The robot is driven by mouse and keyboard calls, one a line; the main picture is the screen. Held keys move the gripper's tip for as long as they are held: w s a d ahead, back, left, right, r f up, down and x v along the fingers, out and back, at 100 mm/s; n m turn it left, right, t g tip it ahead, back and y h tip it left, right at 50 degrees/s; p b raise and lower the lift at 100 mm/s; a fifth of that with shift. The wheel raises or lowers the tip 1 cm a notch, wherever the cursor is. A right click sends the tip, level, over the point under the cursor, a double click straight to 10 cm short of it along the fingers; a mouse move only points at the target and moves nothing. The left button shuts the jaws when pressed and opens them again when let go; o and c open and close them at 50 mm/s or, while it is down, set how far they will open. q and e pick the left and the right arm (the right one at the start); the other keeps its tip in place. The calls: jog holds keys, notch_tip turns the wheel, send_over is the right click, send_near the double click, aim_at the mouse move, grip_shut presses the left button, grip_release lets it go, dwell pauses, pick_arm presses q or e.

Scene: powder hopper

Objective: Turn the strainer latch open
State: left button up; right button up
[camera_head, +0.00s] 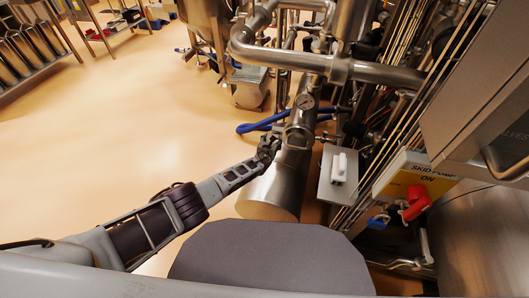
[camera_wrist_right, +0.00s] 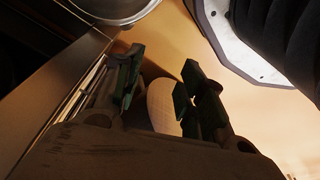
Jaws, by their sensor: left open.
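A steel strainer cylinder (camera_head: 274,189) slants down in the middle of the head view, with a clamp-like collar (camera_head: 298,136) around its upper part. My left gripper (camera_head: 269,147) is open at the left side of the cylinder, close to the collar. I cannot tell whether it touches the latch, which is too small and partly hidden by the fingers. My right gripper (camera_wrist_right: 158,82) shows in the right wrist view with its dark green-tipped fingers apart. A pale rounded shape shows between and beyond them; I see no grip on it.
A blue hose or handle (camera_head: 262,125) lies behind the gripper. A pale plate with a white handle (camera_head: 338,168) stands right of the cylinder. A yellow "SKID PUMP ON" sign (camera_head: 420,177) and a red handle (camera_head: 416,203) are at the right. Open floor (camera_head: 130,130) lies left.

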jog(key=shift+s+d+f+p, duration=1.4)
jog(key=shift+s+d+f, duration=0.35)
jog(key=shift+f, duration=1.25)
jog(key=shift+s+d+f+p, duration=1.45)
jog(key=shift+s+f, duration=0.4)
jog(key=shift+f, duration=1.1)
pick_arm(q)
jog(key=p+v, duration=0.7)
jog(key=v, duration=0.6)
jog(key=shift+a, duration=0.2)
pick_arm(e)
jog(key=s+d+h, duration=0.1)
jog(key=s+d, duration=0.5)
jog(key=s, duration=0.6)
jog(key=shift+s+r+g, duration=0.25)
jog(key=shift+g, duration=0.05)
pick_arm(q)
jog(key=shift+w, duration=0.1)
